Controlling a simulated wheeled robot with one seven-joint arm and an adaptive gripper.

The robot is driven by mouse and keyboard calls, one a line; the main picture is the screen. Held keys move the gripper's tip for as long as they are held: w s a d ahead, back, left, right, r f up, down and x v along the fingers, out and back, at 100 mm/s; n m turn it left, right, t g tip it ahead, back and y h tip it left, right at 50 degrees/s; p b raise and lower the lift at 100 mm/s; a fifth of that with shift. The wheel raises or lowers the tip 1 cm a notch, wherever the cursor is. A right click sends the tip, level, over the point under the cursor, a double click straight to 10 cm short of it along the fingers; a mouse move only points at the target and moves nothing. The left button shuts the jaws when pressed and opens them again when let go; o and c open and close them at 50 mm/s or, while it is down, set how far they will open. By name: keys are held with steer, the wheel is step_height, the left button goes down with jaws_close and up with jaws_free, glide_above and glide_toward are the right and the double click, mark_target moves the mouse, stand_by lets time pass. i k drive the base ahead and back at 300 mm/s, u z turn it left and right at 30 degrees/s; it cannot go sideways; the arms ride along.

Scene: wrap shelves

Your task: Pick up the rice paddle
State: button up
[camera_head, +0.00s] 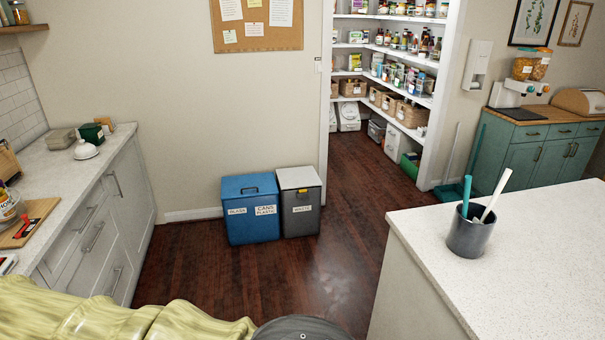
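A dark grey cup (469,234) stands upright on the white speckled island counter at the right. Two utensils stick up out of it: a teal one (466,195) that stands nearly upright, and a white one (495,194) that leans to the right. Their lower parts are hidden inside the cup, so I cannot tell which one is the rice paddle. My gripper is not in view.
The island counter (545,245) is clear around the cup. A blue bin (250,208) and a grey bin (299,200) stand against the wall. Dark wood floor (330,260) lies open between the island and the left counter (70,172). Pantry shelves stand behind.

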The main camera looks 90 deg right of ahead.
mark_target(508, 173)
steer(key=z, duration=3.95)
steer(key=i, duration=0.5)
steer(key=u, duration=0.8)
steer(key=k, duration=1.1)
steer(key=u, duration=1.25)
steer(key=i, duration=0.6)
steer(key=u, duration=0.95)
steer(key=i, duration=0.45)
steer(key=u, duration=0.5)
